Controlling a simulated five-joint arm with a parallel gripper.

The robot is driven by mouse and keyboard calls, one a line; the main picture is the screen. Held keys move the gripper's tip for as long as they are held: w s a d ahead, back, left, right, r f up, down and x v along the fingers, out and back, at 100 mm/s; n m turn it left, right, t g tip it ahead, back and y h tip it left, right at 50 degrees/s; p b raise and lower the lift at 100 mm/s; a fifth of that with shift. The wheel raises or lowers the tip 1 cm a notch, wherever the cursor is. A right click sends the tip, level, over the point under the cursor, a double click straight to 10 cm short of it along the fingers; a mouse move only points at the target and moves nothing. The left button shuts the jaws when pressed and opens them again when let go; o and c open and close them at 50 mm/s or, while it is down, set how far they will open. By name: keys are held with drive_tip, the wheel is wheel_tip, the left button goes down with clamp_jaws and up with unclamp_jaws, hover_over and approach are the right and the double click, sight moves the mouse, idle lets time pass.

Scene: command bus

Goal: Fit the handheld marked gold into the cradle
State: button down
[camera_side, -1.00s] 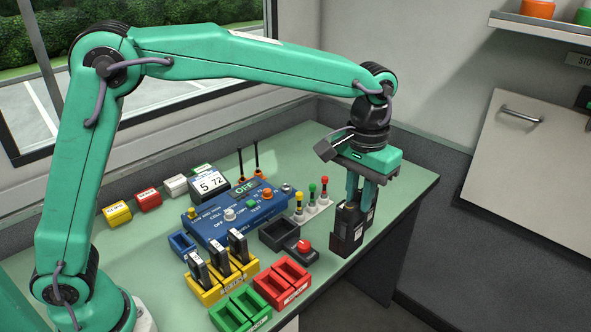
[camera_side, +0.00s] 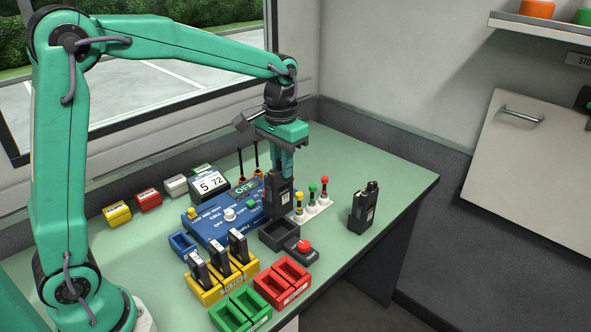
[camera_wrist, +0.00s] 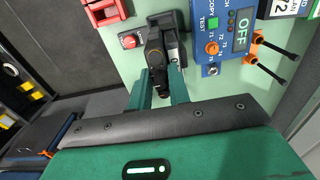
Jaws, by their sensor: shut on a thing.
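My gripper (camera_side: 285,172) is shut on a black handheld (camera_side: 278,197), upright with a pale label on its side. It hangs over the back part of a black open-topped cradle (camera_side: 279,237), in front of the blue panel; I cannot tell whether its lower end is inside the rim. In the wrist view the handheld (camera_wrist: 153,48) is between my gripper's fingers (camera_wrist: 158,82), with a small amber mark near its top. The cradle (camera_wrist: 172,20) is partly hidden behind it. Another black handheld (camera_side: 363,206) stands on the right of the bench; no gold mark is clear on it.
A red-button box (camera_side: 301,250) sits beside the cradle. The blue panel (camera_side: 222,229) reads OFF. Yellow (camera_side: 212,289), red (camera_side: 281,286) and green (camera_side: 232,310) racks stand in front; the yellow one holds black handhelds. Small coloured-top posts (camera_side: 312,204) stand close right. Bench near the right handheld is clear.

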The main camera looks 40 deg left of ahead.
sight(283, 195)
drive_tip(key=shift+f, duration=0.1)
drive_tip(key=shift+f, duration=4.25)
idle(0.7)
drive_tip(key=c, duration=0.9)
unclamp_jaws()
drive_tip(key=shift+r, duration=3.55)
